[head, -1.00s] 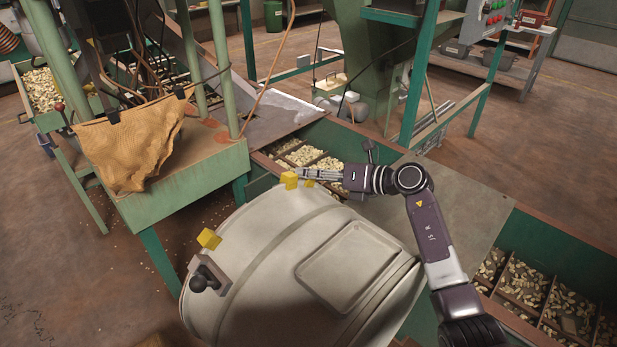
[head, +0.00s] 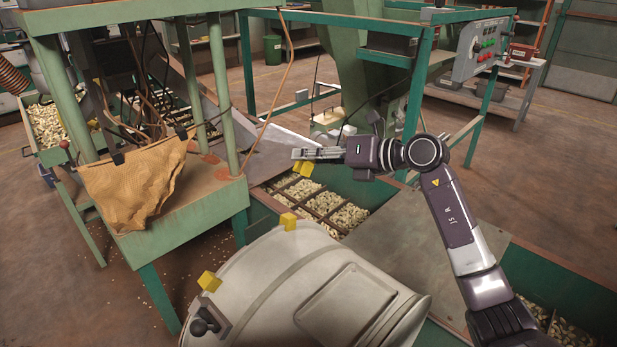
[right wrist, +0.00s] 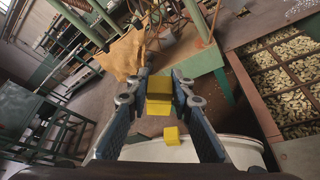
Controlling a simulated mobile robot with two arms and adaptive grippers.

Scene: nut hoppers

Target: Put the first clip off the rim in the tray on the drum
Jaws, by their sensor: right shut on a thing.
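My right gripper (head: 303,154) is shut on a yellow clip (head: 303,169) and holds it in the air beyond the drum (head: 262,265). In the right wrist view the held clip (right wrist: 159,92) sits between the two fingers. A second yellow clip (head: 288,221) is on the drum's far rim, and it also shows below the held clip in the right wrist view (right wrist: 171,135). A third yellow clip (head: 209,281) is on the rim at the left. The shallow pale tray (head: 345,302) lies on top of the drum and looks empty. My left gripper is not in view.
Behind the drum stands a green hopper with nut compartments (head: 325,206). A green stand with a hanging brown sack (head: 137,185) is at the left. A black-knobbed latch (head: 203,326) sticks out from the drum's left side. Space above the tray is clear.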

